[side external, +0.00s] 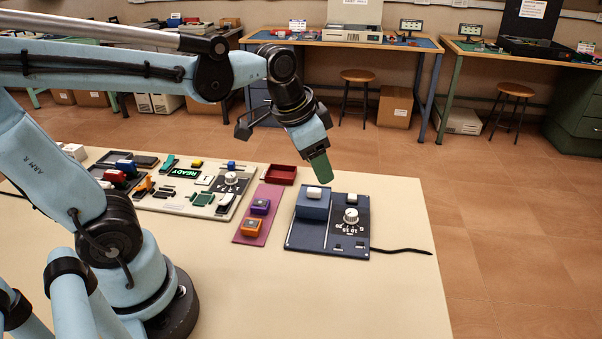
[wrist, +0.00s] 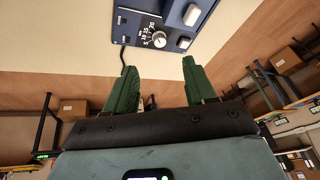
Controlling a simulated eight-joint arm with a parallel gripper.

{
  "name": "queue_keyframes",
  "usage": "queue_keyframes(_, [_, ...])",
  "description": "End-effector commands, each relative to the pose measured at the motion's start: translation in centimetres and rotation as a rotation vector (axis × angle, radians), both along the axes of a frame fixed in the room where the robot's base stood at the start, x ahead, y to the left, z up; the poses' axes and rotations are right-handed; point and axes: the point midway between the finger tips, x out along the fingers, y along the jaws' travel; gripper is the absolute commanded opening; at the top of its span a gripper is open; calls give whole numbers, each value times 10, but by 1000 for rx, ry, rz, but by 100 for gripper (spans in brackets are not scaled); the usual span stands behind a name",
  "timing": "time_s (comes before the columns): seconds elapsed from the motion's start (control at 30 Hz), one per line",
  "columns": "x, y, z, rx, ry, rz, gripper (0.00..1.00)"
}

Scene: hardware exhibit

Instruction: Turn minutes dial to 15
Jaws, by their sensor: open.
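The minutes dial (side external: 351,215) is a white knob with printed numbers around it, on the right part of a dark blue panel (side external: 306,235). It also shows in the wrist view (wrist: 159,39), where the panel is at the top and seen upside down. The exact number it points to is too small to read. My gripper (side external: 321,170) hangs above and behind the panel, apart from the dial. In the wrist view its two green fingers (wrist: 156,75) are spread with nothing between them.
A raised blue block with a white button (side external: 313,193) stands left of the dial. A magenta strip (side external: 247,236) holds a purple and an orange block. A red tray (side external: 281,174) lies behind. A black cable (side external: 402,251) runs right. The table front is clear.

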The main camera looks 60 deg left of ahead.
Motion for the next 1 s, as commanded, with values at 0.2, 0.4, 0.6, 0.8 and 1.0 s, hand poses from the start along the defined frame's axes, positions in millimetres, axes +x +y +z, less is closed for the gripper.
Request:
queue_keyframes(0.2, [41,-5,0,61,156,-190,55])
queue_keyframes(0.4, [73,-9,-12,93,288,-360,55])
queue_keyframes(0.6, [91,-12,-24,103,367,-467,55])
queue_keyframes(0.8, [95,-13,-32,104,387,-496,55])
queue_keyframes(1.0, [94,-12,-56,103,386,-494,55])
